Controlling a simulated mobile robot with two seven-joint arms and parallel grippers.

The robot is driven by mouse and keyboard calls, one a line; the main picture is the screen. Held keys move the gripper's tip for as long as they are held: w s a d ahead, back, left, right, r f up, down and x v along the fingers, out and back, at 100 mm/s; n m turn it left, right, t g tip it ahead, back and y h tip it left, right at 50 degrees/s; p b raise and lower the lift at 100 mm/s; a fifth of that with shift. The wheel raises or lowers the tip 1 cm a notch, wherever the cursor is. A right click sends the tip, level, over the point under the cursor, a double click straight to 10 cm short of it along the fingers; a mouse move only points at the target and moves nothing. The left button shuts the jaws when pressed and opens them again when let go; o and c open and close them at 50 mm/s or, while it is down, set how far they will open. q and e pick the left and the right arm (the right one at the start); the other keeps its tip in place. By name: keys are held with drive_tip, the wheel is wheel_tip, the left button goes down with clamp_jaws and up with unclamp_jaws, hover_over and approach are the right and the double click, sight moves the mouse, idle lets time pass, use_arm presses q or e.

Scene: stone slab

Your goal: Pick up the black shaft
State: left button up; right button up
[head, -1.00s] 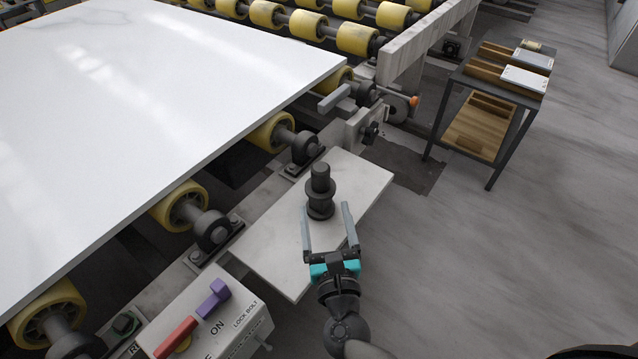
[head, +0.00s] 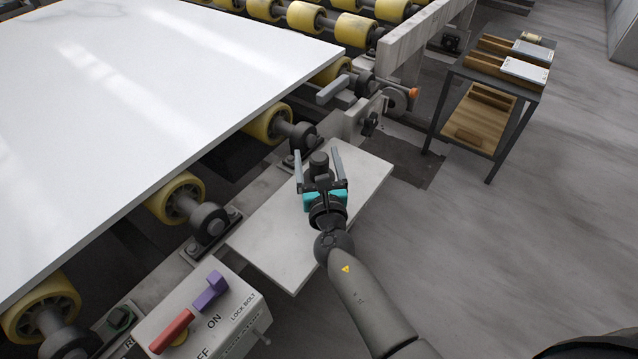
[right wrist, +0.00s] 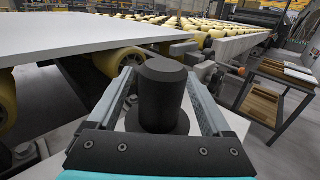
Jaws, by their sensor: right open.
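The black shaft (head: 319,161) stands upright on a light grey plate (head: 262,238) beside the roller conveyor. It is a dark cylinder on a wider round base. My right gripper (head: 317,162) is open, with one finger on each side of the shaft. In the right wrist view the shaft (right wrist: 162,92) stands between the two fingers, with a gap visible at the right. The gripper's body hides the shaft's lower part in the head view. My left gripper is not in view.
A white stone slab (head: 150,90) lies on yellow rollers at the left. A control box (head: 208,318) with red and purple levers stands at the front. A dark cart (head: 487,95) with wooden trays stands at the back right. Open floor lies right of the plate.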

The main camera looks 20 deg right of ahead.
drive_tip(key=shift+w, duration=0.15)
clamp_jaws()
idle(0.6)
